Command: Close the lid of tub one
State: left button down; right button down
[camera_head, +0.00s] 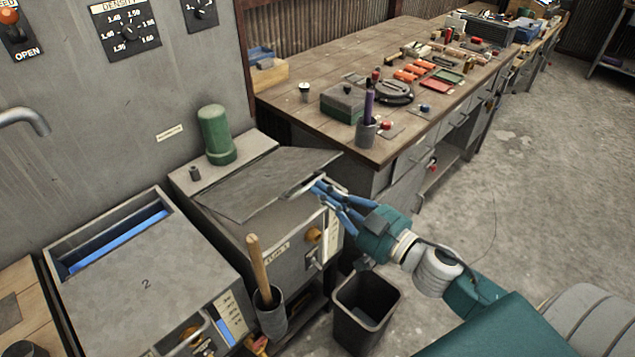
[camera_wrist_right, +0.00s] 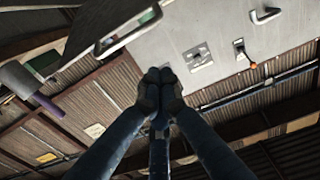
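Tub one (camera_head: 283,268) is the grey metal box in the middle of the head view, with an orange knob on its front. Its dark grey lid (camera_head: 262,178) is tilted over the top, with its right corner sticking out past the box; the exact opening angle is hard to tell. A metal handle (camera_head: 300,187) is on the lid's front edge, and a handle also shows at the upper left in the right wrist view (camera_wrist_right: 130,32). My right gripper (camera_head: 316,186) is at this handle; its blue fingers are together in the wrist view (camera_wrist_right: 160,88), with nothing visible between them. My left gripper is out of view.
Tub two (camera_head: 215,262) stands at the left, marked 2, with a blue slot. A green cylinder (camera_head: 216,135) stands behind tub one. A holder with a wooden handle (camera_head: 258,268) and a black bin (camera_head: 365,310) are in front. A cluttered workbench (camera_head: 300,100) is behind.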

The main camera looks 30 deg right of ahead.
jog(key=p, duration=0.3)
send_over(303, 188)
jog(key=a, duration=0.1)
jog(key=shift+s+f+b, duration=0.2)
jog(key=shift+f+b, duration=0.05)
jog(key=shift+f, duration=0.3)
jog(key=shift+s+f+b, duration=0.15)
jog(key=shift+f+b, duration=0.05)
jog(key=shift+f, duration=0.35)
jog(key=shift+s+d+f, duration=0.15)
jog(key=shift+s+f, duration=0.2)
jog(key=shift+s, duration=0.15)
jog(key=shift+w+f, duration=0.1)
